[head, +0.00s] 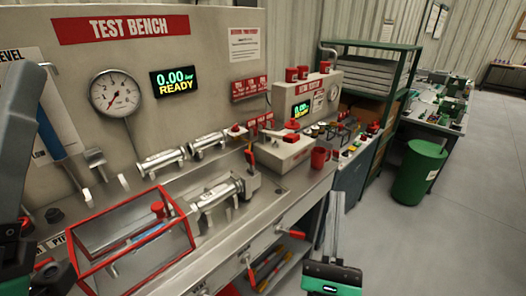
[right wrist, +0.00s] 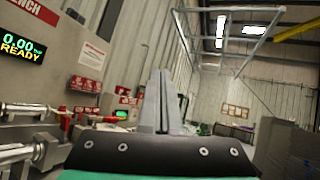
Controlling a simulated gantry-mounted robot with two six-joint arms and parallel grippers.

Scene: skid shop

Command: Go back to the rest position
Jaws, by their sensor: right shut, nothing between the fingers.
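My right gripper (head: 335,205) is low at the right of the bench front in the head view, its grey fingers pointing up and away. In the right wrist view its fingers (right wrist: 162,88) are together with nothing between them. It appears clear of the bench. Dark grey and green parts of my left gripper (head: 18,140) fill the left edge of the head view, close to the camera. Its fingertips cannot be made out, so its opening is unclear. The test bench (head: 225,60) carries a gauge and a display reading 0.00 READY (head: 174,81).
A red-framed clear guard (head: 135,235) and metal cylinders (head: 215,193) sit on the bench. A red cup (head: 319,159) stands near its front edge. A green shelf rack (head: 375,75) and green bin (head: 419,172) stand beyond. The floor at right is open.

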